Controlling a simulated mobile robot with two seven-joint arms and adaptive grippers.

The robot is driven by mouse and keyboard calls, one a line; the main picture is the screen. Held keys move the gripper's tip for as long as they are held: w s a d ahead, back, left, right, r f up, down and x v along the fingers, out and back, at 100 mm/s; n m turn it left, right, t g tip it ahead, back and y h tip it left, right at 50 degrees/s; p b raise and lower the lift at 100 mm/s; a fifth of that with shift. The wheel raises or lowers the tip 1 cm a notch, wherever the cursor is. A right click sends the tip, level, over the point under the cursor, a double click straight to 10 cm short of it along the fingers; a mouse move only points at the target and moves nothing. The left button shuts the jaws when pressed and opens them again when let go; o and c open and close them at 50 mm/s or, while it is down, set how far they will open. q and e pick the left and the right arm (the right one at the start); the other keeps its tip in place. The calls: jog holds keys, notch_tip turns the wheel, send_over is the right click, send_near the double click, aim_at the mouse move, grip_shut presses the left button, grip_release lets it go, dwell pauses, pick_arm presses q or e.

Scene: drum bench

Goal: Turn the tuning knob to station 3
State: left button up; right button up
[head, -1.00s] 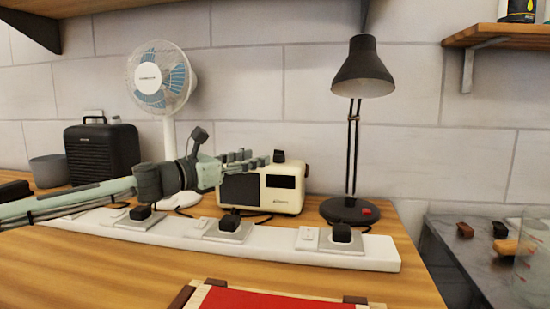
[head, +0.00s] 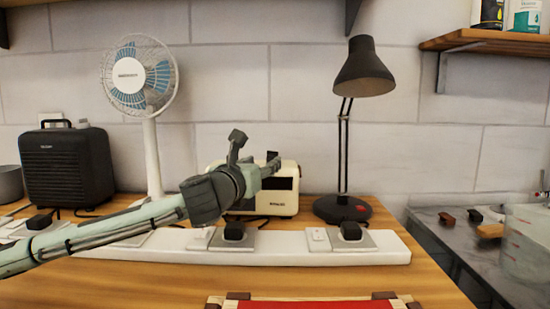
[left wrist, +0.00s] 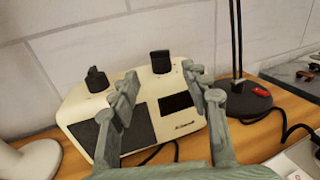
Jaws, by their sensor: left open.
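The cream radio (head: 285,201) stands on the bench behind the white power strip, partly hidden by my left arm in the head view. In the left wrist view the radio (left wrist: 165,125) shows a dark speaker grille, a dark display and two black knobs on top: a left knob (left wrist: 97,80) and a right, blockier knob (left wrist: 160,64). I cannot tell which is the tuning knob, nor read any station marks. My left gripper (head: 270,165) is open and empty at the radio; in its wrist view the fingers (left wrist: 158,84) straddle the right knob's line of sight, contact not visible.
A black desk lamp (head: 343,208) stands close right of the radio, a white fan (head: 152,155) to its left. The power strip (head: 290,242) with black plugs runs in front. A black heater (head: 66,165) stands far left.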

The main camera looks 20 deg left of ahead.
aim_at(270, 158)
pick_arm(q)
jog(key=w, duration=0.7)
jog(key=shift+d+p, duration=0.15)
jog(key=shift+p, duration=0.2)
jog(key=shift+w, duration=0.3)
jog(key=c, duration=0.9)
grip_shut()
pick_arm(e)
jog(key=s+f, duration=0.2)
jog(key=f, duration=0.1)
jog(key=shift+d, duration=0.35)
